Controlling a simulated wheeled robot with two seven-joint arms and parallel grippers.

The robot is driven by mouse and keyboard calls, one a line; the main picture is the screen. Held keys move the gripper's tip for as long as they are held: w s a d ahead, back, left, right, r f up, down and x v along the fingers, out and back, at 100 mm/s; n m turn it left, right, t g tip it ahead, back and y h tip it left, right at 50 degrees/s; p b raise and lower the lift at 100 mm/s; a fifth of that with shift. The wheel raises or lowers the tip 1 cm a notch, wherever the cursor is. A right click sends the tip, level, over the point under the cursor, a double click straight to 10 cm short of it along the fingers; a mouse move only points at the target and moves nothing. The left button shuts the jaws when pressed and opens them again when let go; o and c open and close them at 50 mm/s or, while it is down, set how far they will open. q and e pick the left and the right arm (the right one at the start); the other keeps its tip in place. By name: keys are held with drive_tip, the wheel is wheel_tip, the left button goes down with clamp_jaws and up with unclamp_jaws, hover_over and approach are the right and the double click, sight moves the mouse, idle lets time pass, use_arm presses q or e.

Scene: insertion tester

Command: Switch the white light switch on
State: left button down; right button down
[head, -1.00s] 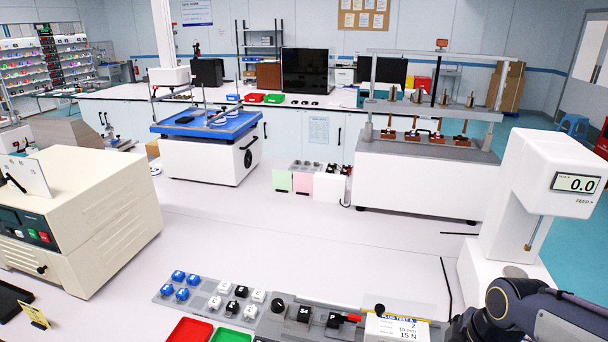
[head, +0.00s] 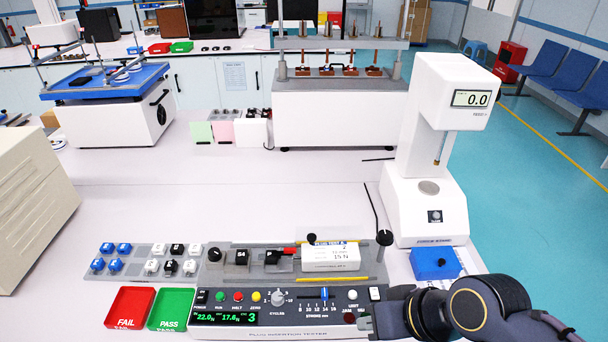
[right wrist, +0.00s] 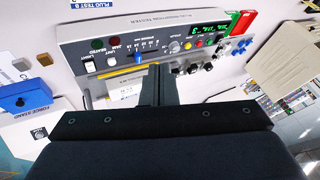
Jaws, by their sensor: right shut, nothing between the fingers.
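The white light switch (head: 375,293) is a small upright rocker at the right end of the plug insertion tester's dark front panel (head: 290,304). In the right wrist view the switch (right wrist: 89,66) is left of my fingers, and the panel appears upside down. I cannot tell which way the rocker is tipped. My right gripper (head: 366,322) comes in from the lower right, with its tips just below and slightly left of the switch, apart from it as far as I can see. In the right wrist view its fingers (right wrist: 157,84) are together and empty. My left gripper is not in view.
A blue block (head: 435,263) and white force stand (head: 425,212) stand right. Red (head: 130,307) and green (head: 172,308) trays lie left. The bench behind the tester is mostly clear.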

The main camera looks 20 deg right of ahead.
drive_tip(key=m+g+h+b, duration=0.2)
drive_tip(key=g+h+b, duration=0.2)
drive_tip(key=g+b, duration=0.2)
hover_over(373, 289)
wheel_tip(373, 289, down, 3)
drive_tip(key=shift+d+f, duration=0.1)
drive_tip(key=shift+d, duration=0.05)
drive_tip(key=shift+f, duration=0.1)
wheel_tip(373, 289, down, 14)
drive_tip(key=shift+r+p, duration=0.1)
drive_tip(key=shift+p, duration=0.5)
